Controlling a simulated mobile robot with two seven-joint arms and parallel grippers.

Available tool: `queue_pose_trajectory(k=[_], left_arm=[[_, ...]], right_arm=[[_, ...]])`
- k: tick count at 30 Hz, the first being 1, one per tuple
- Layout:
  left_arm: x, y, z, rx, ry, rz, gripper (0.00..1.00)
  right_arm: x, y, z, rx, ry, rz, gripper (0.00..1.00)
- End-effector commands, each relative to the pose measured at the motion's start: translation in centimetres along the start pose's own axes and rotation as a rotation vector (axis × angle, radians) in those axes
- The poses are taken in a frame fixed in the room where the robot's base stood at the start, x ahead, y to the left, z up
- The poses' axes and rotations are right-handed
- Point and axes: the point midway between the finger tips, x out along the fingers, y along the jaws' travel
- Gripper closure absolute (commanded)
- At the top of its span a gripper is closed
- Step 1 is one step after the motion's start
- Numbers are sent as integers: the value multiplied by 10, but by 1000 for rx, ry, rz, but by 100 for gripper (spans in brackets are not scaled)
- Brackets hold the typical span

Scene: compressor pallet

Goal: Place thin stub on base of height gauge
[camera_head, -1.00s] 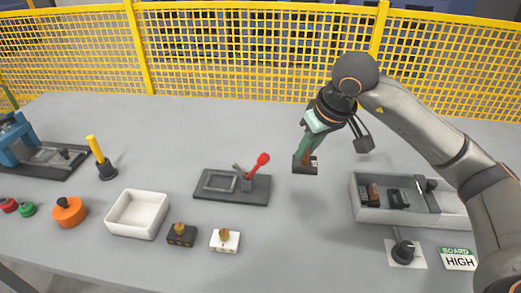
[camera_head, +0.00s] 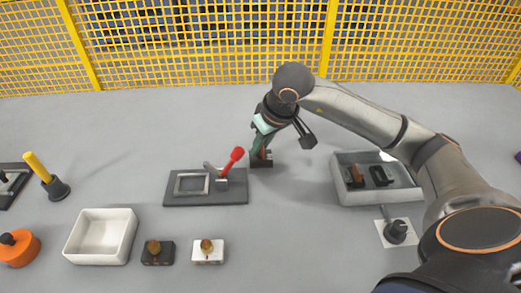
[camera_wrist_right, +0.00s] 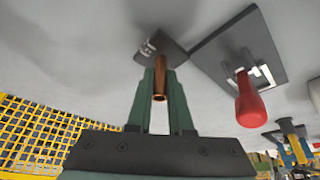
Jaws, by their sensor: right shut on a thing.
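My right gripper (camera_head: 263,147) is shut on a copper-coloured rod with a dark flat block at its end, which looks like the thin stub (camera_head: 262,161). In the right wrist view the rod (camera_wrist_right: 160,80) lies between the green fingers, with the marked dark block beyond the fingertips. The stub is just right of a dark plate (camera_head: 236,199) with a grey frame and a red-handled lever (camera_head: 236,155). Whether the block touches the table is unclear. I cannot tell for sure which thing is the height gauge. My left gripper is out of view.
A grey tray (camera_head: 345,195) with dark and brown parts stands to the right, near a black knob (camera_head: 396,231). A white bin (camera_head: 100,238), two small knobbed blocks (camera_head: 157,253) and a yellow stick (camera_head: 38,168) are to the left. Yellow mesh fencing closes the back.

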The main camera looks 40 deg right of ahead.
Motion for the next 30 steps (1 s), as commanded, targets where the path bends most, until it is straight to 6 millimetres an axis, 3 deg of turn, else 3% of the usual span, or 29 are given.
queue_pose_trajectory(k=[3, 15, 16, 23, 30], left_arm=[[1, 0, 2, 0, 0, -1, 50], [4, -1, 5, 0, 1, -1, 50], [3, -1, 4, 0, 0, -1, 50], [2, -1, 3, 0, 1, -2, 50], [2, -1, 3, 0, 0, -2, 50]], right_arm=[[14, 0, 6, 0, 0, -1, 100], [19, 0, 8, 0, 2, 0, 100], [18, 0, 7, 0, 1, 0, 78], [18, 0, 7, 0, 1, 0, 52], [17, 0, 7, 0, 1, 0, 51]])
